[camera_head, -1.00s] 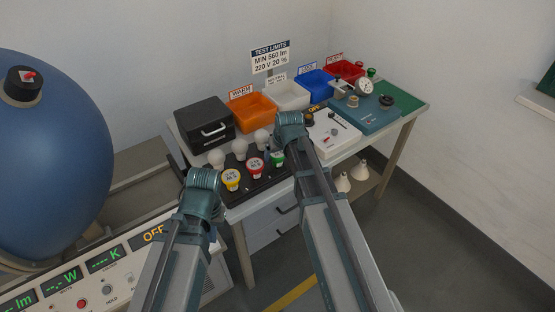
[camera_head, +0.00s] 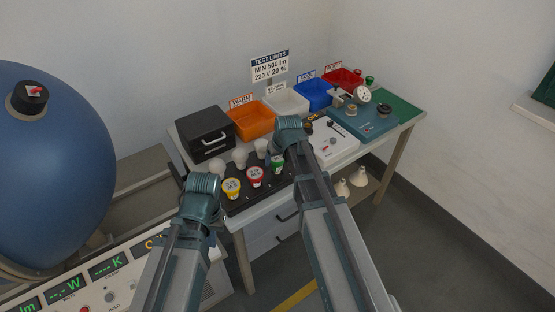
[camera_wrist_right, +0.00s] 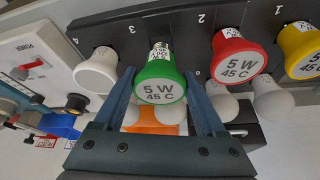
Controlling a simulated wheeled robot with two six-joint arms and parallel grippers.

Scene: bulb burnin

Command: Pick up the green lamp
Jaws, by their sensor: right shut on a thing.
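The green lamp (camera_wrist_right: 158,80) has a green collar and a pale face reading 5 W 45 C. In the right wrist view it sits between the two fingers of my right gripper (camera_wrist_right: 160,76), which is shut on it. Its cap end is at the dark rack (camera_wrist_right: 180,28), near the number 3; I cannot tell whether it is clear of its socket. The head view also shows the green lamp (camera_head: 278,165), beside my right arm's end. My left gripper (camera_head: 203,187) is left of the rack; its fingers cannot be made out.
A red lamp (camera_head: 255,177), a yellow lamp (camera_head: 232,188) and several white bulbs (camera_head: 240,158) stand close by in the rack. A black case (camera_head: 205,135), an orange bin (camera_head: 252,121) and a white tester (camera_head: 333,140) surround it. A large blue sphere (camera_head: 55,160) is at left.

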